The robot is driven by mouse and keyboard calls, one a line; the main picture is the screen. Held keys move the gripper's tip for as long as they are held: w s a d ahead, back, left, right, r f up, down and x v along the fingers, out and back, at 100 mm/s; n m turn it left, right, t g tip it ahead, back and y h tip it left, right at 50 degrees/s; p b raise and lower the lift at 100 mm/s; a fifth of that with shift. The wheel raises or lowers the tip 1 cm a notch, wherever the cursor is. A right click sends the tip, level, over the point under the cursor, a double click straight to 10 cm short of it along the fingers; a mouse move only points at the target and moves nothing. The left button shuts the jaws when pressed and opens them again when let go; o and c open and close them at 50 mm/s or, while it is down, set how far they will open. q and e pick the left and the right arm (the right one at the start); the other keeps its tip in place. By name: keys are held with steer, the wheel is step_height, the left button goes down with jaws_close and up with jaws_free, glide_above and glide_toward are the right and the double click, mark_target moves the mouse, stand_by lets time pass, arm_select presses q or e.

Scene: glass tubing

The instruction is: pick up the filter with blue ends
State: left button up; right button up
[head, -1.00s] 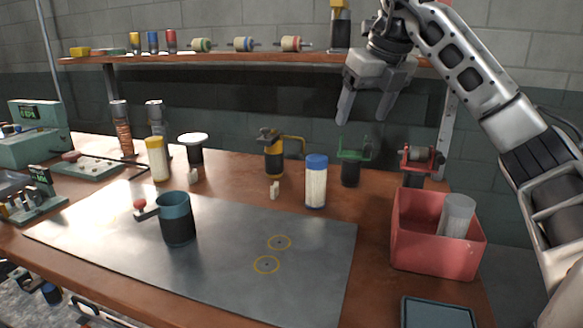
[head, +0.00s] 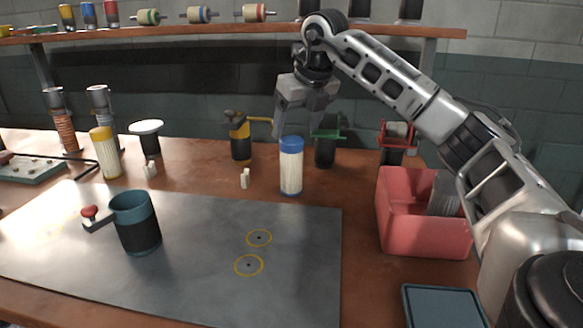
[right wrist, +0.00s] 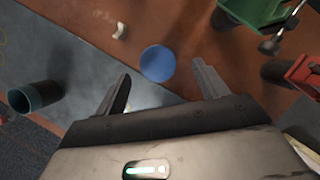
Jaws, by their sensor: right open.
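The filter with blue ends (head: 291,172) stands upright on the brown bench, just behind the grey metal sheet. Its white body and blue top show in the head view, and its round blue top (right wrist: 158,63) shows from above in the right wrist view. My right gripper (head: 296,122) is open and empty, pointing down over the filter. In the right wrist view the blue top appears between and slightly beyond the two fingertips (right wrist: 161,75). I cannot tell how far above it the fingers are. My left gripper is not in view.
A yellow-capped filter (head: 105,155) stands left. A yellow-and-black holder (head: 239,138), green clamp (head: 326,142) and red clamp (head: 394,143) stand behind. A red bin (head: 423,232) is at right. A teal cup (head: 135,222) sits on the mostly clear sheet (head: 200,285).

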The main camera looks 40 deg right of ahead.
mark_target(292, 139)
steer(key=x, duration=0.5)
steer(key=shift+a, duration=0.15)
steer(key=c, duration=1.3)
steer(key=shift+r, duration=0.1)
